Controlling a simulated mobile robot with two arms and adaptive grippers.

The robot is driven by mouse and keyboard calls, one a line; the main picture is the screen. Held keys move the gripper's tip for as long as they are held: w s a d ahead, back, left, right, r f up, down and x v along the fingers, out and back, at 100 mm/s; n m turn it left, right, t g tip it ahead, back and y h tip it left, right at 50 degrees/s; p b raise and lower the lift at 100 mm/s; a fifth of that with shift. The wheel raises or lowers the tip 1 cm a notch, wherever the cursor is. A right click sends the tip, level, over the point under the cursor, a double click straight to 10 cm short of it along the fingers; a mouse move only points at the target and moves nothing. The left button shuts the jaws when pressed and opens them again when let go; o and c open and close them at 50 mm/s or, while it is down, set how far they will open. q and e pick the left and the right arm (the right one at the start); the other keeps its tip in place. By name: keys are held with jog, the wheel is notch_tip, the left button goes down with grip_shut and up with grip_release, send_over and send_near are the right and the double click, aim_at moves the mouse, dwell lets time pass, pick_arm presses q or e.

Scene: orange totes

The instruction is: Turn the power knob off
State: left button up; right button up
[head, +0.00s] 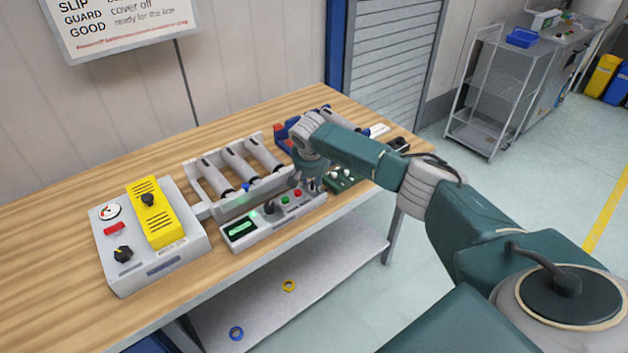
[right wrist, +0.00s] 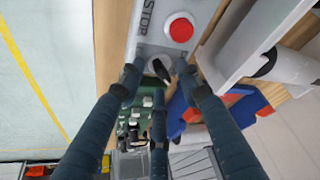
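A white control panel (head: 262,229) stands at the table's front edge, with a green-lit screen, a small black knob (head: 269,207), a green button and a red button. My right gripper (head: 310,186) is over its right end. In the right wrist view, a dark knob on a pale round base (right wrist: 160,68) sits beside the red STOP button (right wrist: 181,30), between the spread fingertips of my right gripper (right wrist: 158,74). The fingers are apart, with gaps beside the knob. No power label is readable. My left gripper is not in view.
A grey box (head: 186,250) with a yellow cover (head: 155,212), a gauge and black knobs stands on the left. A tray of rollers (head: 240,172) lies behind the panel. A green board (head: 345,180) is right of it. The left tabletop is clear.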

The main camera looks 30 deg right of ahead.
grip_shut()
